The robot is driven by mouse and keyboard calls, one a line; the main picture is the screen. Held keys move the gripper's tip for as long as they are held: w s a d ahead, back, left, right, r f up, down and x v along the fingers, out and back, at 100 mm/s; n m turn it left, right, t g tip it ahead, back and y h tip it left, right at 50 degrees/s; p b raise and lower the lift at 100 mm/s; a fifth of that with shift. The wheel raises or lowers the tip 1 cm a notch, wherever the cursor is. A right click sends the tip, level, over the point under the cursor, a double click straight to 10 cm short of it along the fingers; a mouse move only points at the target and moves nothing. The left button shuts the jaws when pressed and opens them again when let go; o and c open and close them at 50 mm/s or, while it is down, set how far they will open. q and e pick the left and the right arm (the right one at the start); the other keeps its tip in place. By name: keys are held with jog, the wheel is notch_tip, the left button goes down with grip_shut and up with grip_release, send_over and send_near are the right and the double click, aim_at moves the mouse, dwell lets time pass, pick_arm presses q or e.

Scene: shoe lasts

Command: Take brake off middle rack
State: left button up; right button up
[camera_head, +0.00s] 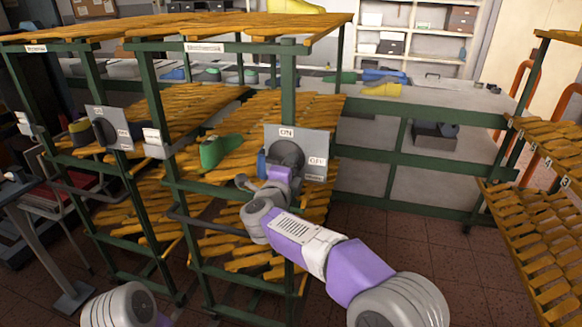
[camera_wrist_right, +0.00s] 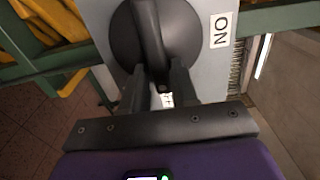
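The middle rack (camera_head: 285,105) has green posts and orange slatted shelves. Its brake plate (camera_head: 314,141) is grey, labelled ON at the top and OFF at the right. A dark round brake knob (camera_head: 287,151) sits on it, partly hidden by my right gripper (camera_head: 279,172). In the right wrist view, the knob's raised handle (camera_wrist_right: 148,35) runs down between the two fingers of that gripper (camera_wrist_right: 158,82), which look closed around its end. The handle points toward a partly hidden label, away from the ON label (camera_wrist_right: 221,30). My left gripper is out of view; only part of that arm shows at bottom left.
A similar rack stands at left with its own knob plate (camera_head: 109,128). A slatted rack (camera_head: 545,215) stands at right. A grey bench (camera_head: 440,95) is behind, and a green shoe last (camera_head: 220,150) lies on the middle rack. Tiled floor (camera_head: 440,255) is free between the racks.

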jog(key=shift+o, duration=1.3)
jog(key=shift+s, duration=0.1)
jog(key=v, duration=0.7)
jog(key=shift+s+p, duration=0.2)
jog(key=shift+p, duration=0.15)
jog(key=shift+a, duration=0.1)
jog(key=w+d+f+n+g+y+p, duration=0.25)
jog(key=f+n, duration=0.45)
jog(key=f, duration=0.7)
jog(key=s+d+f+n+g+y+p, duration=0.1)
jog(key=s+d+f+n+g+y, duration=0.15)
jog(key=f, duration=0.65)
jog(key=s+d+f+n+g+y, duration=0.1)
jog(key=s+d+f+n, duration=0.15)
jog(key=f, duration=0.65)
jog(key=s+d+f+n+g+y+p, duration=0.2)
jog(key=s+f+n+g, duration=0.35)
jog(key=s+f, duration=0.75)
jog(key=s+f+n+g+y, duration=0.1)
jog(key=s+g, duration=0.4)
jog(key=s, duration=1.1)
jog(key=shift+s+f+n+y+p, duration=0.3)
jog(key=shift+s+f+n+y, duration=0.1)
jog(key=shift+f, duration=0.3)
